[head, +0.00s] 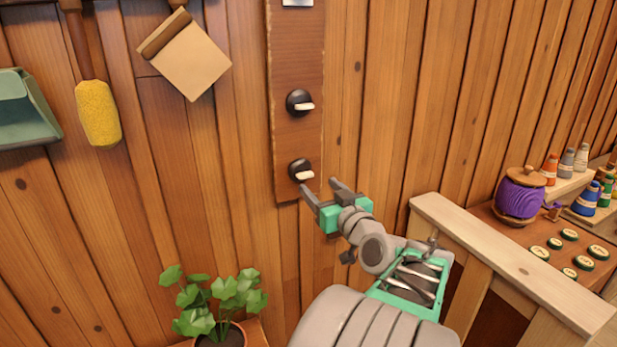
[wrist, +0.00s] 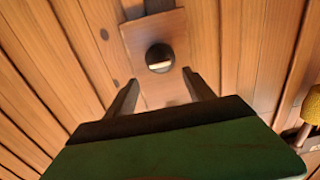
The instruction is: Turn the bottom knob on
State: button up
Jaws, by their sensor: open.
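The bottom knob (head: 299,169) is a black round knob with a pale pointer, low on a dark wooden board (head: 297,135) on the plank wall. Its pointer sticks out to the right and a little down in the head view. My gripper (head: 318,188) is open just below and right of the knob, with its fingers toward the board. In the wrist view the knob (wrist: 159,57) shows ahead of and between the two open fingers (wrist: 160,88), apart from them. Nothing is held. A second similar knob (head: 299,102) sits higher on the board, its pointer also to the right.
A potted plant (head: 215,300) stands below left.

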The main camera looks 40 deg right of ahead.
aim_at(308, 177)
jog(key=p+x, duration=0.2)
jog(key=x, duration=0.5)
jog(key=shift+w+f, duration=0.1)
jog(key=shift+w, duration=0.05)
grip_shut()
dwell(0.3)
jog(key=shift+m, duration=0.4)
jog(key=m+b, duration=0.1)
jog(key=m, duration=0.2)
jog(key=shift+d+m+b, duration=0.1)
jog(key=shift+m+b, duration=0.2)
jog(key=shift+b, duration=0.05)
jog(key=m, duration=0.4)
jog(key=m+p, duration=0.1)
jog(key=m, duration=0.4)
jog(key=shift+d, duration=0.1)
jog(key=shift+f+m+p, duration=0.1)
jog(key=shift+m+p, duration=1.3)
jog(key=shift+m, duration=0.9)
